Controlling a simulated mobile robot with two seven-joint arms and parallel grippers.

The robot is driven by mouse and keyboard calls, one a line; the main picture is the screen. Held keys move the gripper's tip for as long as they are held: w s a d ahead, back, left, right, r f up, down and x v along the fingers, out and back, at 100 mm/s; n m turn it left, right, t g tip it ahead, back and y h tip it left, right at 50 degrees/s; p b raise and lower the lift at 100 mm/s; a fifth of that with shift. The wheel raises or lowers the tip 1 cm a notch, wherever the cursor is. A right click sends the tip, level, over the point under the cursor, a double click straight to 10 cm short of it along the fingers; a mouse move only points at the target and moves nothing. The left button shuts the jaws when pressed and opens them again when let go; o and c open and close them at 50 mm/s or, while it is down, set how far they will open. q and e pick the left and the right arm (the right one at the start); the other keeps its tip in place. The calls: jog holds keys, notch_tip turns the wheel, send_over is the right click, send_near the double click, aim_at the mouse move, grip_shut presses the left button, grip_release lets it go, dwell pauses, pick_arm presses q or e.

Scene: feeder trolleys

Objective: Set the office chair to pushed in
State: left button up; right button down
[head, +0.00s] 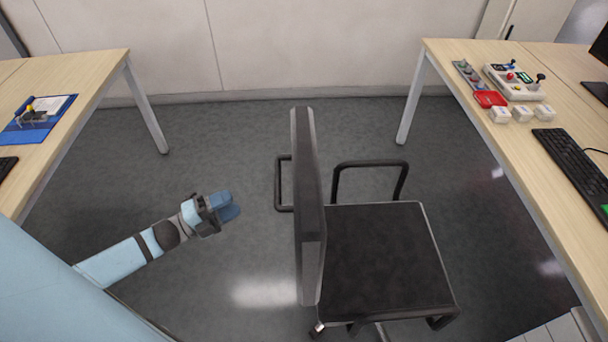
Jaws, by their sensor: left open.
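The office chair has a dark square seat (385,258) and an upright backrest (308,200) seen nearly edge-on. The seat points right, toward the right desk (470,115), and floor shows between the seat and that desk. A black loop handle (283,184) sticks out from the left side of the backrest, and a black armrest (369,165) stands at the seat's far side. My left gripper (232,206) is open and empty, left of the backrest and apart from it. My right gripper is not in view.
The right desk carries a control box (516,82), a red tray (490,99), white blocks (521,113) and a keyboard (574,155). The left desk (85,80) carries a blue clipboard (38,119). The floor between my left gripper and the chair is clear.

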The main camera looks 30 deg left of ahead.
aim_at(277, 177)
pick_arm(q)
jog(key=p+x, duration=0.1)
jog(key=x, duration=1.2)
jog(key=shift+w+d+r, duration=0.1)
jog(key=shift+w+r, duration=0.05)
grip_shut()
